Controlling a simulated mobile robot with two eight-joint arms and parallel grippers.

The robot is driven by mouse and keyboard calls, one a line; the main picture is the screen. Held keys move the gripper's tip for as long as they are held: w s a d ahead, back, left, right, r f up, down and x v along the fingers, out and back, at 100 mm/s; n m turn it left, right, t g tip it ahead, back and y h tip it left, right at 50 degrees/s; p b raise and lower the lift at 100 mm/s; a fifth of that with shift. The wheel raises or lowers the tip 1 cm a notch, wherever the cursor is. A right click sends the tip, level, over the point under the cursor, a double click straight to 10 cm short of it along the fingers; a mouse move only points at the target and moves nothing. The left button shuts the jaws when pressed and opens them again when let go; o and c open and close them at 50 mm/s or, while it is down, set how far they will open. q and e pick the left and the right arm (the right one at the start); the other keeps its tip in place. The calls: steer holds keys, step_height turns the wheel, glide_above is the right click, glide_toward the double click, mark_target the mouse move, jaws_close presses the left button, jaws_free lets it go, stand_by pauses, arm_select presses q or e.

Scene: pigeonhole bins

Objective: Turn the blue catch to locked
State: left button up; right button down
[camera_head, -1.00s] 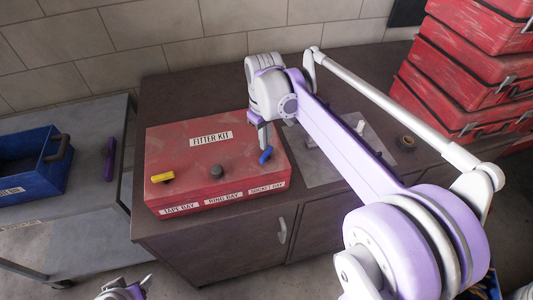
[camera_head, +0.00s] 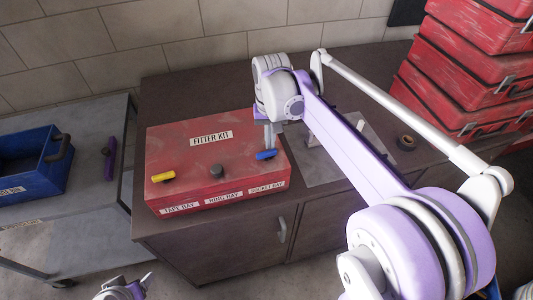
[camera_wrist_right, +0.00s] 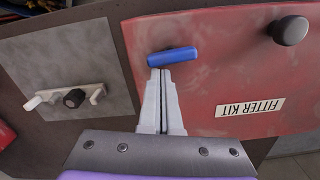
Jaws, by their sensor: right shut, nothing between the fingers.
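The blue catch (camera_head: 265,155) is a short bar on the right front of the red FITTER KIT case (camera_head: 185,147), above the SOCKET BAY label. It lies nearly level, almost parallel to the case's front edge. In the right wrist view the blue catch (camera_wrist_right: 172,57) lies across the tips of my right gripper (camera_wrist_right: 160,73). The fingers are together, with nothing between them, at or very near the bar's left end there; contact is unclear. The right gripper (camera_head: 270,144) also shows at the catch from above. My left gripper (camera_head: 125,290) is partly visible at the bottom edge.
A yellow catch (camera_head: 163,175) and a dark knob (camera_head: 217,171) sit on the same case. A grey plate (camera_wrist_right: 66,66) with small fittings lies beside it. Red cases (camera_head: 460,85) are stacked at right. A blue bin (camera_head: 30,165) stands on the left cart.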

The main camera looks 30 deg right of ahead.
steer(key=shift+w+a, duration=0.1)
steer(key=shift+w, duration=0.1)
arm_select(q)
steer(key=r+p, duration=0.1)
steer(key=w+r+p, duration=0.1)
steer(key=r, duration=0.1)
steer(key=w+r+p, duration=0.1)
steer(key=shift+w+r, duration=0.15)
steer(key=shift+r, duration=0.05)
arm_select(e)
step_height(320, 180, up, 6)
step_height(320, 180, up, 11)
arm_select(q)
steer(key=shift+w+r+t, duration=0.1)
steer(key=shift+r+t, duration=0.2)
steer(key=shift+r, duration=0.05)
arm_select(e)
steer(key=s+a+f+n+t, duration=0.2)
steer(key=s+a+f+t, duration=0.1)
steer(key=s+f, duration=0.4)
steer(key=s+a+f+n+t, duration=0.3)
steer(key=s+a+f, duration=0.2)
steer(key=f, duration=0.8)
steer(key=shift+s+a, duration=0.35)
steer(key=shift+s, duration=0.75)
steer(key=shift+f, duration=0.1)
